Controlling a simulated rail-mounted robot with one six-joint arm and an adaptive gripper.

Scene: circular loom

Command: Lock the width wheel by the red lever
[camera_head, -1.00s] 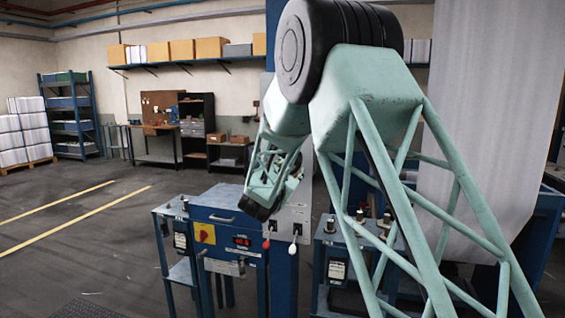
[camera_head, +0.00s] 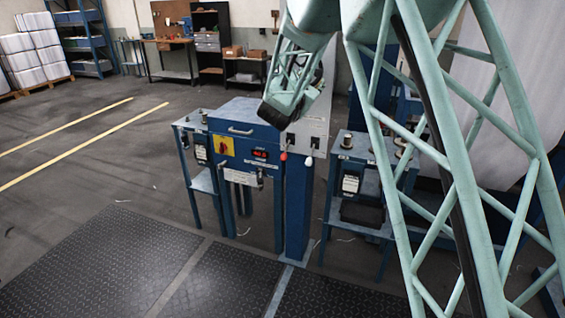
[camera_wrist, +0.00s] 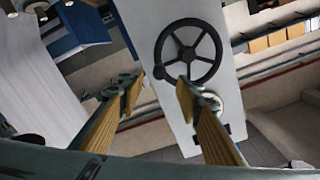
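The width wheel (camera_wrist: 188,52) is a black spoked handwheel with a crank knob on a pale panel in the wrist view. My gripper (camera_wrist: 160,88) is open and empty, its two yellow-padded fingers pointing towards the panel. The right fingertip lies just below the wheel's rim in the picture; I cannot tell the gap in depth. In the head view a lever with a red knob (camera_head: 283,156) hangs at the lower front of the pale panel (camera_head: 313,128), left of a white-knobbed one (camera_head: 308,162). The wheel and my fingers are hidden there by my arm.
A blue cabinet (camera_head: 245,130) with a red-and-yellow switch and a red display stands left of the panel's post. A small blue stand (camera_head: 360,160) is to the right. A round white part (camera_wrist: 214,104) sits beside my right finger. Open floor and dark mats lie in front.

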